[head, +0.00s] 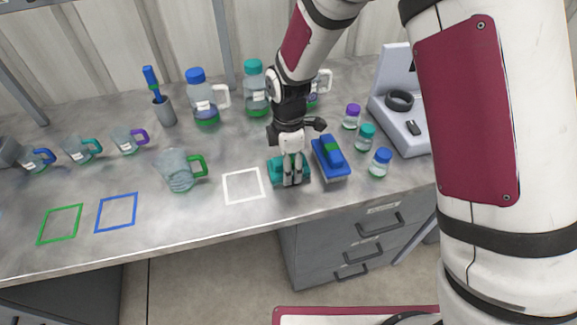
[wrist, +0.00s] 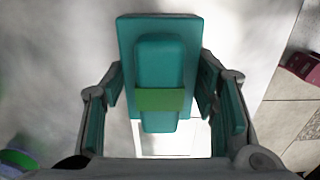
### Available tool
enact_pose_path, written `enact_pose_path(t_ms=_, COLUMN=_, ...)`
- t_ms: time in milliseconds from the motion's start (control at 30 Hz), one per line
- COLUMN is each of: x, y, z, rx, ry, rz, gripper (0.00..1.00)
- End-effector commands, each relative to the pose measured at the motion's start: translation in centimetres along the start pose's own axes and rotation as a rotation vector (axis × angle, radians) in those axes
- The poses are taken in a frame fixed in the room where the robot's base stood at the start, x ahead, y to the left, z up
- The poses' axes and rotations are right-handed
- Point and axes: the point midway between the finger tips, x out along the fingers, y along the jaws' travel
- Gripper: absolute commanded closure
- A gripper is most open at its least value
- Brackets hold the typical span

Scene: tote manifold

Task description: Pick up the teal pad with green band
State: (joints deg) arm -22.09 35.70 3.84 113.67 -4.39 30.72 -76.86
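The teal pad with green band (head: 276,178) lies on the grey worktop, partly hidden under my gripper (head: 291,182) in the head view. In the wrist view, the teal pad (wrist: 158,50) has a narrower raised teal block on a wider base, with a green band (wrist: 160,100) across it. My gripper (wrist: 162,85) is open, with one finger on each side of the raised block and visible gaps to it. Whether the fingertips touch the base, I cannot tell. A blue pad with a green band (head: 330,158) lies just right of the teal one.
A white outlined square (head: 243,185) is left of the pad, with a green-handled jug (head: 178,172) beyond. Small capped jars (head: 380,162) stand to the right. Blue (head: 116,212) and green (head: 60,224) outlines mark mostly clear worktop at left. The worktop's front edge is close.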

Motion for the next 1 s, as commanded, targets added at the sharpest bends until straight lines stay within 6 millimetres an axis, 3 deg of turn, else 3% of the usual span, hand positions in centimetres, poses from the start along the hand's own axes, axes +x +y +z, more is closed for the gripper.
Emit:
enact_pose_path(t_ms=100, x=0.0, y=0.0, z=0.0, rx=0.0, ry=0.0, rz=0.0, gripper=0.78)
enact_pose_path(t_ms=367, x=-0.2, y=0.0, z=0.0, rx=0.0, ry=0.0, rz=0.0, gripper=0.78)
enact_pose_path(t_ms=567, x=-1.7, y=0.1, z=0.0, rx=-0.001, ry=0.001, rz=0.002, gripper=0.78)
enact_pose_path(t_ms=700, x=-3.8, y=0.1, z=0.1, rx=0.0, ry=0.0, rz=0.005, gripper=0.78)
enact_pose_path(t_ms=1000, x=-4.3, y=-7.2, z=0.1, rx=-0.002, ry=-0.001, rz=-0.001, gripper=0.78)
